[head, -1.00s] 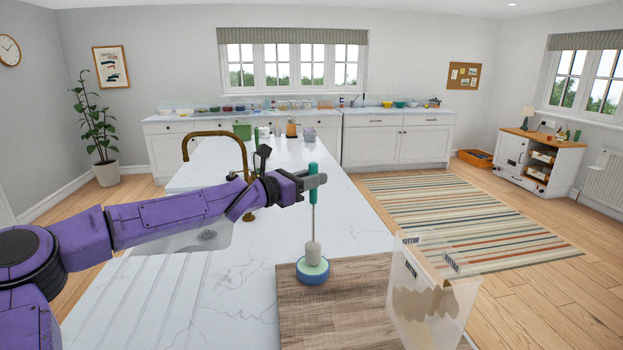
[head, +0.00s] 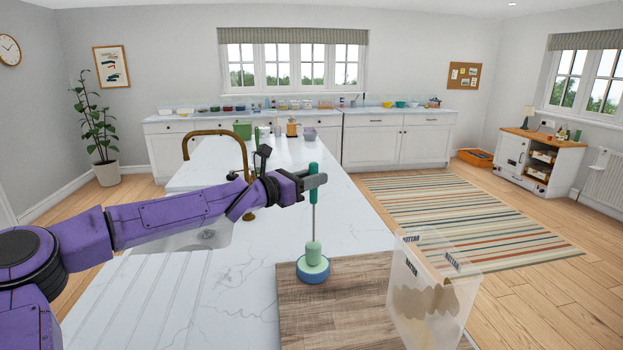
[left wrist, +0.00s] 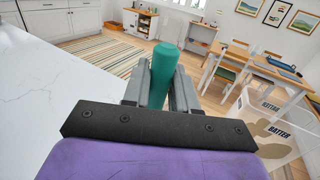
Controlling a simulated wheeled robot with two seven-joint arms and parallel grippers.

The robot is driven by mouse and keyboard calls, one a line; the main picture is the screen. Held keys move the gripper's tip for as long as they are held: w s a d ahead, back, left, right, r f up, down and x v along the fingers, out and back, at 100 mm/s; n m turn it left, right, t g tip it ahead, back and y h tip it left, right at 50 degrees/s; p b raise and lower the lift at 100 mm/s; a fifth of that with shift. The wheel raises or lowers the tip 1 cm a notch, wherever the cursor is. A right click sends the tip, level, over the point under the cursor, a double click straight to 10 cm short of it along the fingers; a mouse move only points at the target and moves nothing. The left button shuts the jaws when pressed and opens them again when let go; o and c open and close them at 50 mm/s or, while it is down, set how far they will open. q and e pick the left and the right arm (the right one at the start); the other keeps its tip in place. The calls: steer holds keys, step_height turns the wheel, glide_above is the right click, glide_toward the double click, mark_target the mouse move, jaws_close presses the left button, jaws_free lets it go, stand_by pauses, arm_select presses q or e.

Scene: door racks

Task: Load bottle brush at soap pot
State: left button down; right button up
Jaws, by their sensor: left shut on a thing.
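The bottle brush has a green handle (head: 313,177), a thin shaft and a green-tinted head (head: 313,253). It stands upright with its head in or on the blue soap pot (head: 313,270), which is filled with pale green. My left gripper (head: 316,182) is shut on the brush handle, above the pot. In the left wrist view the green handle (left wrist: 163,75) stands between the two fingers (left wrist: 160,88). The pot is hidden in that view. My right gripper is in neither view.
The pot stands at the back left edge of a wooden board (head: 345,300). A clear container (head: 430,295) labelled "batter" stands on the board's right. A brass tap (head: 215,133) and sink (head: 200,238) lie left, under my arm. The marble worktop (head: 240,300) is clear left of the board.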

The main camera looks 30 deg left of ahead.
mark_target(312, 163)
arm_select(q)
step_height(312, 163, up, 7)
steer(key=p, duration=0.7)
stand_by(0.7)
